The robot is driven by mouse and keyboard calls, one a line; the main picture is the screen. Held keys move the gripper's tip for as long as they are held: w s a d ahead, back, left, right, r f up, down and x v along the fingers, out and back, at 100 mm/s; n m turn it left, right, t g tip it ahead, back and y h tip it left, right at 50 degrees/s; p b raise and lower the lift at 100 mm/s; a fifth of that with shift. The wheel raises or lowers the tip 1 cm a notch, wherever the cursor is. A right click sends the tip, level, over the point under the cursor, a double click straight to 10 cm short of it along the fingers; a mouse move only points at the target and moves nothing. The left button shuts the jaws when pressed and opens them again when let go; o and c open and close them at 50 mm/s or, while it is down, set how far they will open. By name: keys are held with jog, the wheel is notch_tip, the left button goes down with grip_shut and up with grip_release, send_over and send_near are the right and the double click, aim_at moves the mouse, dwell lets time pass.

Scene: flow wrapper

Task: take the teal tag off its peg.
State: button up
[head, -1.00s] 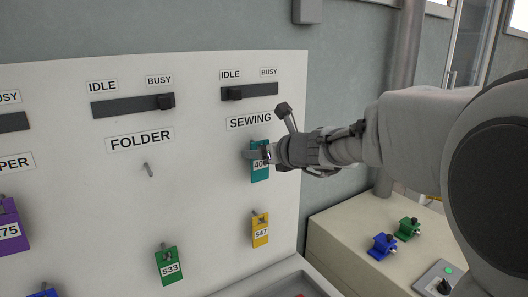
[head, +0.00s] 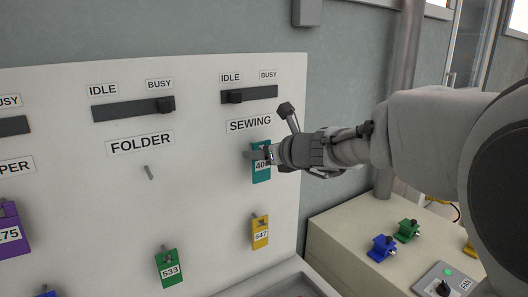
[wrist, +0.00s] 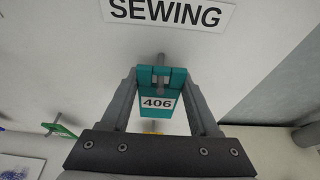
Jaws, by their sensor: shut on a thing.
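The teal tag (head: 262,174) hangs on the white board under the SEWING label. In the wrist view the tag (wrist: 157,104) shows the number 406, and a grey peg (wrist: 159,62) comes through its top. My gripper (head: 259,157) is at the tag, coming from the right. In the wrist view its two fingers (wrist: 160,92) stand on either side of the tag and are shut on it. The tag is still on the peg. Part of the tag is hidden behind the gripper in the head view.
A yellow tag (head: 260,231) numbered 547 hangs below, and a green tag (head: 169,269) numbered 533 hangs to the lower left. An empty peg (head: 149,172) is under FOLDER. A SEWING slider (head: 236,96) is above. A beige cabinet (head: 345,235) with blue and green pieces stands at right.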

jog(key=s+d, duration=0.4)
jog(key=s, duration=0.2)
jog(key=shift+s+d, duration=0.3)
jog(key=shift+s, duration=0.05)
dwell(1.2)
dwell(0.3)
